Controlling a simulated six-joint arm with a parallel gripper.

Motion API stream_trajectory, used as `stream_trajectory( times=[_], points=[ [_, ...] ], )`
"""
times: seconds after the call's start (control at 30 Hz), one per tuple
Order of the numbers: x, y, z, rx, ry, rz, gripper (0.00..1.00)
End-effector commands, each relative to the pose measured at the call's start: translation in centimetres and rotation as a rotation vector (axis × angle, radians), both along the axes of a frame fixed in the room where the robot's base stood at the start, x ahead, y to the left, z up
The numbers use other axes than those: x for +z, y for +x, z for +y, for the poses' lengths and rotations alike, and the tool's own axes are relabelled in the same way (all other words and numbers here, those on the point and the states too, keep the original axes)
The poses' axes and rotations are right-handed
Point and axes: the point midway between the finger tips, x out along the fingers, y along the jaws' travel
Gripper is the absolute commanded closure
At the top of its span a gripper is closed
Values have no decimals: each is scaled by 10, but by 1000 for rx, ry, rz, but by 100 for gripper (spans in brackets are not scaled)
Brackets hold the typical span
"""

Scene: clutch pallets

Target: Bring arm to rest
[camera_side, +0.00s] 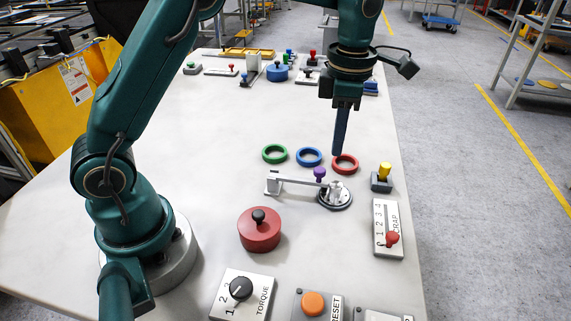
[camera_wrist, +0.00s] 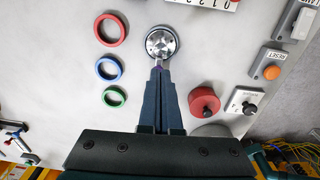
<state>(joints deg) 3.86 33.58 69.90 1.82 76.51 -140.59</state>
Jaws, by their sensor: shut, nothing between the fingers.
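My gripper (camera_side: 339,153) points straight down over the white table (camera_side: 228,115), its fingers shut and empty. It hangs near the red ring (camera_side: 345,164) and behind the metal lever device with a purple knob (camera_side: 319,174). In the wrist view my gripper's fingers (camera_wrist: 158,72) are together, their tips overlapping the near side of the lever device's round metal base (camera_wrist: 160,42). The purple knob is mostly hidden by the fingers there. I cannot tell the exact height of the tips above the table.
Green (camera_side: 274,153) and blue (camera_side: 309,156) rings lie left of the red one. A red round lidded piece (camera_side: 259,232), a TORQUE dial (camera_side: 241,289), a RESET button (camera_side: 313,303), a SCRAP slider (camera_side: 388,228) and a yellow-knobbed block (camera_side: 382,178) stand nearby. Several fixtures line the far edge.

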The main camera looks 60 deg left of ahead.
Motion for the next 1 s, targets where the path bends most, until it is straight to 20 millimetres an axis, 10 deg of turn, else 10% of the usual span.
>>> stream_trajectory(
  times=[0.2,0.47,0.73,1.0],
  points=[
    [7,1,1,3,-1,-21,100],
    [67,-22,7,-35,-8,-167,100],
    [101,-82,14,-503,62,-300,100],
    [92,-139,17,-1175,244,-364,100]
  ],
)
